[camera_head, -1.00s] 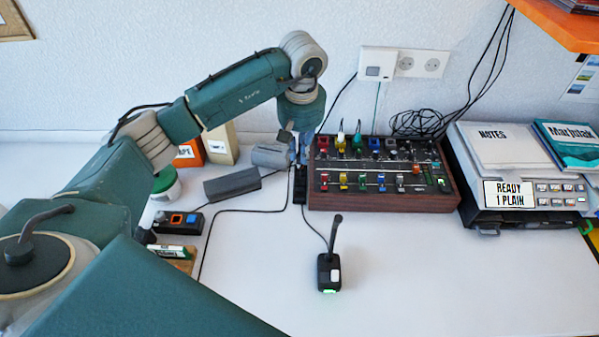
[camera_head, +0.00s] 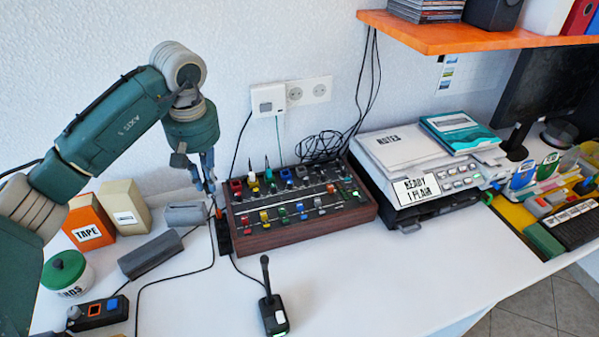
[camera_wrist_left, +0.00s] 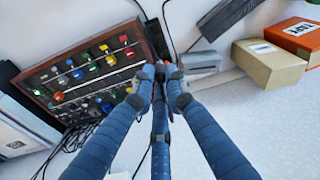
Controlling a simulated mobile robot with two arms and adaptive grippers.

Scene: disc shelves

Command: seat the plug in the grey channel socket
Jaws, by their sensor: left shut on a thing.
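A small orange bit (camera_head: 218,213) shows just below the fingertips. In the left wrist view the fingers (camera_wrist_left: 161,78) meet beside the mixer's edge. Two thin plugs stand upright in the row's left part. My right gripper is not in view.
A black power strip (camera_head: 222,235) lies along the mixer's left side. A printer (camera_head: 425,170) is to the right.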

